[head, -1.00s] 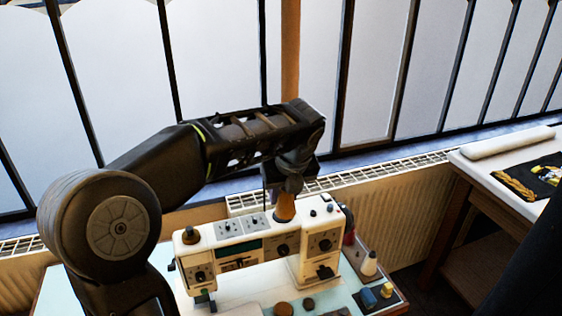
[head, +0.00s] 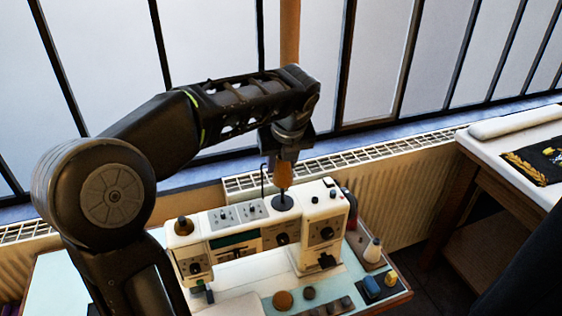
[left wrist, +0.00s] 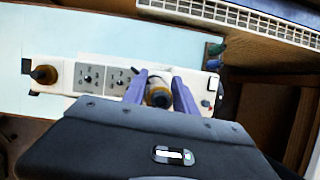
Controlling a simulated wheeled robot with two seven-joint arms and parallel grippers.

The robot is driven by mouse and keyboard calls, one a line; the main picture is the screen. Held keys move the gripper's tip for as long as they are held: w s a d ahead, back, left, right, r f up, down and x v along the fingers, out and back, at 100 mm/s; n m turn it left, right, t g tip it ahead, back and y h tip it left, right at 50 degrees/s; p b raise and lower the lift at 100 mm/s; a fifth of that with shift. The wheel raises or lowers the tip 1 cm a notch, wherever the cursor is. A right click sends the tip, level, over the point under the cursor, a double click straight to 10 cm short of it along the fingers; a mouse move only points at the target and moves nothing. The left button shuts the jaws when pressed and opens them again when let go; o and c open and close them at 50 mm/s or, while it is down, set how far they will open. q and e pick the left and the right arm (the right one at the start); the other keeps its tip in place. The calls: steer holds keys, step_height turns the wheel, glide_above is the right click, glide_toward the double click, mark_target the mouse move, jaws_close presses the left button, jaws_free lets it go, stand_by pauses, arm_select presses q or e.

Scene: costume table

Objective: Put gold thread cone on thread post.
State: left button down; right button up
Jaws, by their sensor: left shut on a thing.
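The gold thread cone (head: 284,174) is held by my left gripper (head: 285,160) above the white sewing machine (head: 240,240). The thread post (head: 283,193) stands on a dark round base (head: 282,203) on top of the machine. Part of the thin post shows below the cone; I cannot tell whether its tip is inside the cone or behind it. In the left wrist view the cone (left wrist: 158,95) sits between the two purple fingers of my left gripper (left wrist: 159,80). My right gripper is not in view.
A thin hooked rod (head: 263,180) stands left of the post. A dark-topped knob (head: 183,226) is at the machine's left end. A radiator (head: 385,205) is behind.

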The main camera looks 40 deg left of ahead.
mark_target(281, 182)
arm_select(q)
steer(key=shift+f+b, duration=2.65)
steer(key=shift+f, duration=0.4)
steer(key=shift+f, duration=0.1)
steer(key=shift+a, duration=0.1)
steer(key=c, duration=0.9)
jaws_free()
